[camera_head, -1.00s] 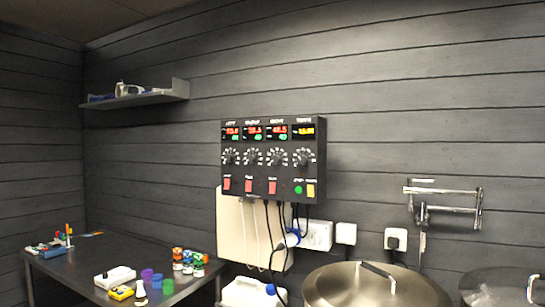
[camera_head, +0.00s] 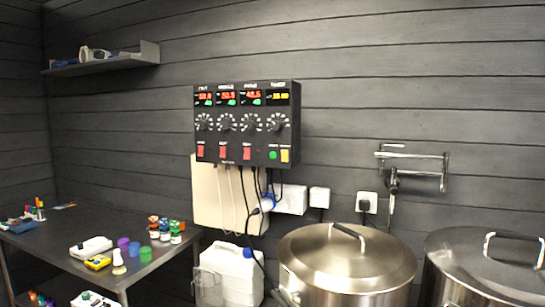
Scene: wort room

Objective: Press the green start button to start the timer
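The green start button (camera_head: 273,155) is a small round button at the lower right of the black control panel (camera_head: 243,138) on the wall. A yellow switch (camera_head: 285,156) sits just to its right. The timer display (camera_head: 278,97) at the panel's upper right is lit with yellow digits, too small to read surely. Three more displays with red and green digits, a row of dials and red switches fill the rest of the panel. Neither of my grippers shows in the head view.
Two steel kettles with lids (camera_head: 347,258) (camera_head: 490,268) stand below and right of the panel. A white canister (camera_head: 232,274) stands below it. A dark table (camera_head: 60,237) with small bottles and boxes is at left. A shelf (camera_head: 103,64) hangs above.

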